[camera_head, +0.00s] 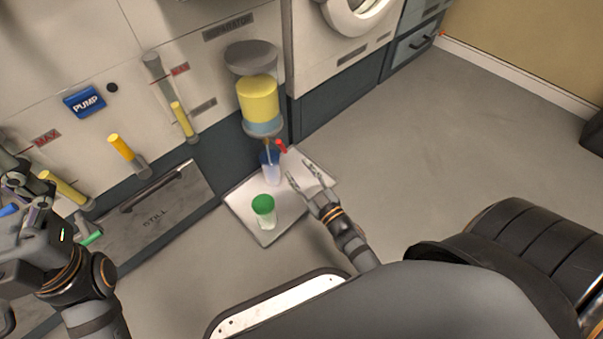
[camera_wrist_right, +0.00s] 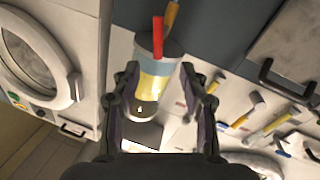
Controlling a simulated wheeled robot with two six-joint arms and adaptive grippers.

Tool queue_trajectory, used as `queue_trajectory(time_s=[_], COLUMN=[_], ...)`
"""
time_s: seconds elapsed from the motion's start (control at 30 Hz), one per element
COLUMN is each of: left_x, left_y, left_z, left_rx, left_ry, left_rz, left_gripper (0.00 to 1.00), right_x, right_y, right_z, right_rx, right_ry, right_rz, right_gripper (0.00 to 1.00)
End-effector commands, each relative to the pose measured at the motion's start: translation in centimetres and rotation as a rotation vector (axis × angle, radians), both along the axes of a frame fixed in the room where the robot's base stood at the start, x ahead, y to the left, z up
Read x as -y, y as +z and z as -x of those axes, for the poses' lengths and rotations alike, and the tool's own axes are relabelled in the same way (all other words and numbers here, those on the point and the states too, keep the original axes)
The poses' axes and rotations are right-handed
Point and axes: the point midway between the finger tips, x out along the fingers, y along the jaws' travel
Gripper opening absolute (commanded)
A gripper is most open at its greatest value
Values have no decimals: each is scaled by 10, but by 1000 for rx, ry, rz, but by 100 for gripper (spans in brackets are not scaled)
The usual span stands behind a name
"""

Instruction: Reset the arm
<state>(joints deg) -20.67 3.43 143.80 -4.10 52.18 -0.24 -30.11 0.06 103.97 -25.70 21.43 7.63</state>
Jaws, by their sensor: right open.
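My right gripper (camera_head: 303,174) is open and empty, over the right side of a pale tray (camera_head: 240,200), just right of a clear blue cup (camera_head: 270,168). In the right wrist view its open fingers (camera_wrist_right: 160,72) frame a separator vessel (camera_wrist_right: 155,88) with yellow liquid, standing beyond them. My left gripper (camera_head: 30,205) is at the left edge, in front of the panel. Its fingers are small and partly cut off, so I cannot tell whether they are open or shut.
The separator (camera_head: 258,98) hangs on the wall unit above the tray, with a red valve handle (camera_head: 281,146). A green-lidded jar (camera_head: 264,211) stands on the tray. A STILL drawer (camera_head: 158,214) is at left. The floor (camera_head: 440,130) at right is clear.

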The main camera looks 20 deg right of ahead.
Motion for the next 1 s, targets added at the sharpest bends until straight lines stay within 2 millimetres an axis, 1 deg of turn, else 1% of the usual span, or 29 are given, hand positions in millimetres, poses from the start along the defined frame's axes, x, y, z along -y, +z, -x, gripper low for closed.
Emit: queue_trajectory(time_s=[0.13,0.57,0.63,0.67,0.73,0.77,0.8,0.87,0.9,1.0], left_x=[0,0,0,-1,-3,-4,-6,-9,-10,-13], left_y=[0,0,2,4,9,10,9,2,-6,-29], left_z=[0,0,-3,-7,-26,-38,-55,-81,-97,-125], left_rx=[0,0,-13,-32,-125,-185,-277,-420,-512,-705], left_ry=[0,0,1,1,4,5,6,10,11,13], left_rz=[0,0,0,3,11,15,24,35,41,53], left_gripper=[90,90,90,90,90,90,90,90,90,90], right_x=[1,1,2,3,8,11,15,21,24,29], right_y=[0,0,6,13,45,64,91,131,155,203], right_z=[6,5,5,4,0,-3,-6,-9,-10,-11], right_rx=[1,1,4,7,27,36,51,71,81,103], right_ry=[0,0,-3,-7,-24,-34,-48,-66,-74,-85], right_rz=[1,1,-2,-7,-25,-38,-59,-91,-115,-164], right_gripper=[44,44,44,44,44,44,44,44,44,44])
